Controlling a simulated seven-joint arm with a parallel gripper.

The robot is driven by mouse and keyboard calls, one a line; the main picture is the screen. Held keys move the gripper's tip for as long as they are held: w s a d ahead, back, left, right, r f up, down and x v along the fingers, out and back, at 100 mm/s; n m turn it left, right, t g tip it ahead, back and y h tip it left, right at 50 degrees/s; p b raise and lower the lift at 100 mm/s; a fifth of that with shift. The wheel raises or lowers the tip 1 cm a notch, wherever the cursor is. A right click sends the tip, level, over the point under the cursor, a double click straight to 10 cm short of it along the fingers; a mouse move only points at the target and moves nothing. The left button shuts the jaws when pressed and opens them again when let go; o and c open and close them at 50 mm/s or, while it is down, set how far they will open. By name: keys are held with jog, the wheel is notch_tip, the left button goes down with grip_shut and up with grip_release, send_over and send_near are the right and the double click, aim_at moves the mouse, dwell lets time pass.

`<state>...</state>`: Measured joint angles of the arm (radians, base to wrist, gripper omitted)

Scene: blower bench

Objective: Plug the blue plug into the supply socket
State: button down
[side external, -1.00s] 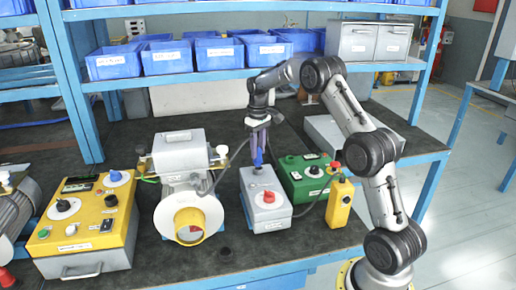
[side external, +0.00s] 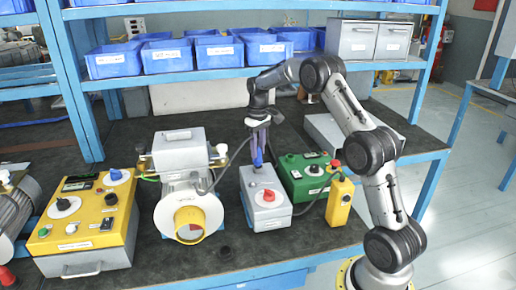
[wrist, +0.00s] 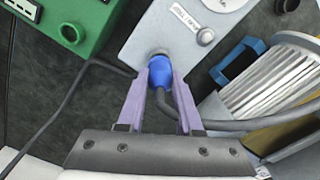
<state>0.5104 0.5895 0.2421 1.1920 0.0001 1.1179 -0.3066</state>
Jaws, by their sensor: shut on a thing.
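The blue plug (wrist: 160,72) is held between the two purple fingers of my gripper (wrist: 162,92). My gripper is shut on it, and a grey cable (wrist: 235,124) runs off from the plug to the right. The plug's front end is at the round supply socket (wrist: 159,52) on the grey box (wrist: 137,42). I cannot tell how deep it sits in the socket. In the side external view my gripper (side external: 258,143) points down over the back of the grey box (side external: 275,211), with the blue plug (side external: 257,161) at its tips.
A green box (side external: 297,184) and a yellow pendant (side external: 340,203) stand right of the grey box. The blower (side external: 170,215) stands to its left, with a yellow control box (side external: 65,245) further left. A shelf of blue bins (side external: 168,59) is behind.

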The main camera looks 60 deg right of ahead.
jog(key=shift+f, duration=1.05)
dwell(0.9)
jog(key=c, duration=0.5)
grip_release()
jog(key=shift+r, duration=0.1)
notch_tip(320, 180, up, 14)
jog(key=shift+f, duration=0.15)
